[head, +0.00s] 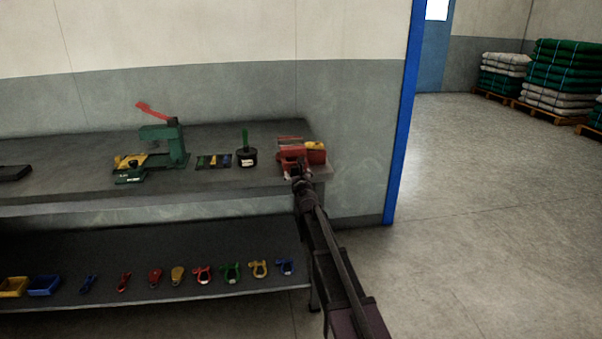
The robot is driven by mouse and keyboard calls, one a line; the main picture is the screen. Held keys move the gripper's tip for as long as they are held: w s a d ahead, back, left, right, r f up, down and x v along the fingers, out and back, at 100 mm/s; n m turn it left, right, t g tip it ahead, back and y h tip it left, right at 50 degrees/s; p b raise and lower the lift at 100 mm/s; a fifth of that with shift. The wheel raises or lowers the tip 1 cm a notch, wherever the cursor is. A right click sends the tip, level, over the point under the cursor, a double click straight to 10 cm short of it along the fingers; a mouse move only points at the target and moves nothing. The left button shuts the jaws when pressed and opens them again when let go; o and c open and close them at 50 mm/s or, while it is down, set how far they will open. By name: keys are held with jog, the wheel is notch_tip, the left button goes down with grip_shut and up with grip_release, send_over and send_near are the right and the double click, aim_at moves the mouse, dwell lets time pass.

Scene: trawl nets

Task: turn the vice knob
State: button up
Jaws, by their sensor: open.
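A red vice (288,156) stands on the right end of the grey workbench (215,184). A yellow part (315,146) shows on the vice's upper right. My gripper (299,168) is at the front of the vice, overlapping its lower front in the head view. The gripper is open, though its fingers are small and dark here. I cannot tell whether it touches the vice. The vice knob cannot be made out; my gripper and arm cover part of the vice's front.
A green press with a red lever (160,145) and a black pot with a green handle (246,157) stand left of the vice. Several coloured shackles (232,271) lie on the lower shelf.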

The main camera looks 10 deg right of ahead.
jog(key=shift+w, duration=0.4)
jog(key=c, duration=1)
jog(key=shift+o, duration=0.5)
jog(key=shift+d, duration=0.55)
jog(key=shift+a, duration=0.3)
jog(key=shift+c, duration=0.3)
jog(key=shift+w+a, duration=0.1)
jog(key=shift+a, duration=0.05)
jog(key=shift+n, duration=0.3)
